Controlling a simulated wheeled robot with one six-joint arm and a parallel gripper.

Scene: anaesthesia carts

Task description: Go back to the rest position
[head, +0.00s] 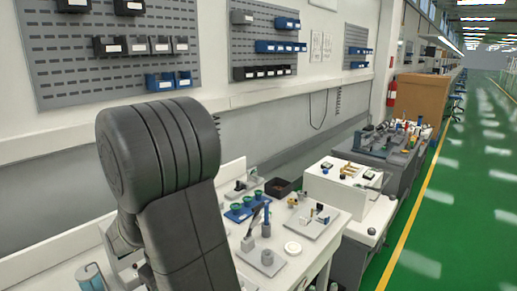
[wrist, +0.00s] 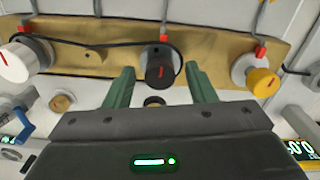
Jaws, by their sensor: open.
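My gripper (wrist: 160,70) shows in the wrist view with its two green fingers apart. A black knob with a red mark (wrist: 160,72) appears in the gap between the fingertips. I cannot tell whether it lies between the fingers or beyond them, and no finger visibly touches it. A white knob (wrist: 18,60) is at the left and a yellow knob (wrist: 265,82) at the right, along a brass-coloured plate (wrist: 100,62). In the head view my dark arm fills the left foreground, and my gripper is out of sight there.
A white worktop (head: 292,268) with small parts lies right of my arm in the head view. Further benches stand behind it. Pegboards with bins (head: 115,75) hang on the wall. The green floor aisle (head: 465,200) at the right is clear.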

